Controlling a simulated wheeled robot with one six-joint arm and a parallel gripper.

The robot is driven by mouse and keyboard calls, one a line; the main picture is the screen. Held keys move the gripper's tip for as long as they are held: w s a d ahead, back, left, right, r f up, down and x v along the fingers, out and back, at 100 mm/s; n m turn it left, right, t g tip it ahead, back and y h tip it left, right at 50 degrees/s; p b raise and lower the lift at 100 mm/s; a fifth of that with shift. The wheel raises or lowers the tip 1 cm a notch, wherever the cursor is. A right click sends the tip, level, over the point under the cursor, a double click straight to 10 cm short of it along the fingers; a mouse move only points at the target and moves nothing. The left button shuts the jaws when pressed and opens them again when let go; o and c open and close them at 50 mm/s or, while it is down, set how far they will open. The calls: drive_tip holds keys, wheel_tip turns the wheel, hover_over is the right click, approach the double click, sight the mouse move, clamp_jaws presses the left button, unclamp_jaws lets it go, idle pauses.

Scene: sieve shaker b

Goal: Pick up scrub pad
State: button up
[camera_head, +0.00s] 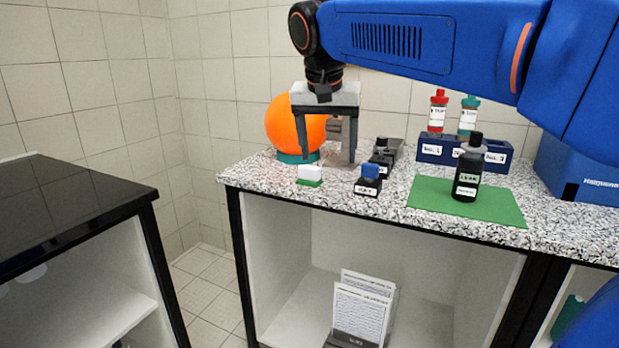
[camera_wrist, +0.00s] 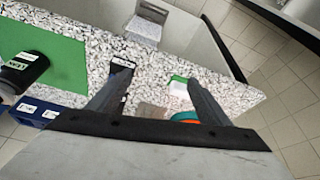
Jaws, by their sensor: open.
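The scrub pad (camera_head: 310,174), a small white block with a green underside, lies on the speckled counter near its front left edge. In the wrist view the scrub pad (camera_wrist: 179,88) shows between the fingers, closer to the right one, which partly overlaps it. My gripper (camera_head: 326,160) is open and empty. It points down above the counter, behind and slightly right of the pad in the head view. In the wrist view my gripper (camera_wrist: 158,76) has its fingers wide apart. I cannot tell the exact height of the fingertips above the counter.
An orange ball (camera_head: 291,125) on a teal base stands close behind the gripper. A small dark holder with a blue block (camera_head: 369,172) is to the right. A black bottle (camera_head: 467,170) stands on a green mat (camera_head: 428,191). A blue rack (camera_head: 432,152) holds bottles behind.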

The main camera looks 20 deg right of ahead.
sight(308, 168)
drive_tip(key=w+a+r+m+h, duration=0.1)
drive_tip(key=w+a+r+m, duration=0.2)
drive_tip(key=w+a+r, duration=0.4)
drive_tip(key=x, duration=0.6)
drive_tip(key=d+x, duration=0.1)
drive_tip(key=x, duration=1.1)
drive_tip(key=shift+d+f, duration=0.2)
drive_tip(key=shift+d, duration=0.1)
drive_tip(key=shift+c, duration=0.6)
drive_tip(key=c, duration=1)
